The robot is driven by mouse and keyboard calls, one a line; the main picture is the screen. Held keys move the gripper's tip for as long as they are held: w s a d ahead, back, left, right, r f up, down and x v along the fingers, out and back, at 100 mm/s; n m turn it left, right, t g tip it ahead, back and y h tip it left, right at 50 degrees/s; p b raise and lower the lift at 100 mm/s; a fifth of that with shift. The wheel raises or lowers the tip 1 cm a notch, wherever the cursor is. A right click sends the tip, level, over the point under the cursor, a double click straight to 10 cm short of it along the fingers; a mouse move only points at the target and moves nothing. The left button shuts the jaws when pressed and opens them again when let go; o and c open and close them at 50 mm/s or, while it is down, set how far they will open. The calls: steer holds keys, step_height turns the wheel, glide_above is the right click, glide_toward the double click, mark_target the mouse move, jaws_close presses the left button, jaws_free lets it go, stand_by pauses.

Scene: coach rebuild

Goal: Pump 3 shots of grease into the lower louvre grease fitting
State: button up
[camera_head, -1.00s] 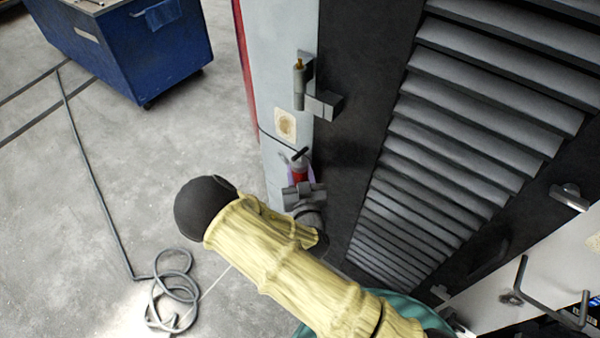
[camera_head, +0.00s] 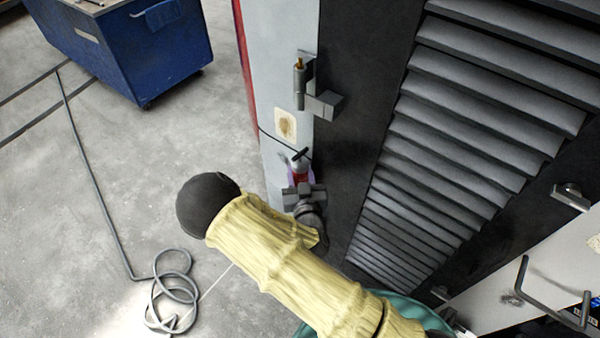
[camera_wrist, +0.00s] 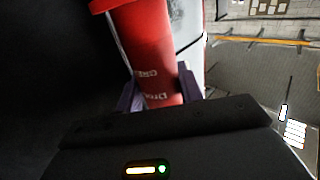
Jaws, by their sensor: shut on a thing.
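A red grease gun (camera_wrist: 152,52) with small white print stands between the two purple-grey fingers of my gripper (camera_wrist: 158,90), which is shut on its body. In the head view the gun (camera_head: 299,176) is a small red shape beside the pale door post, with a black bar and grey top above it. My gripper (camera_head: 302,183) is partly hidden there by my own wrist. The upper hinge (camera_head: 300,85), with a brass-coloured tip, is on the post above. I cannot make out the lower louvre grease fitting or whether the gun touches it.
The slatted louvre panel (camera_head: 450,140) rises close on the right. A pale square plate (camera_head: 285,125) is on the post. A blue cart (camera_head: 130,50) stands at the back left. A coiled hose (camera_head: 172,290) lies on the otherwise open floor at left.

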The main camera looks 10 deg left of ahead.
mark_target(299, 163)
steer(key=shift+f+b, duration=0.75)
steer(key=shift+f, duration=0.2)
stand_by(0.7)
steer(key=shift+r+p, duration=0.55)
steer(key=shift+r, duration=0.35)
steer(key=shift+s+r, duration=0.1)
stand_by(0.4)
steer(key=shift+r+p, duration=1.7)
steer(key=shift+r, duration=0.85)
steer(key=s+a+b, duration=0.1)
steer(key=s+a, duration=0.2)
steer(key=s, duration=0.4)
steer(key=shift+s+b, duration=0.15)
steer(key=shift+b, duration=0.25)
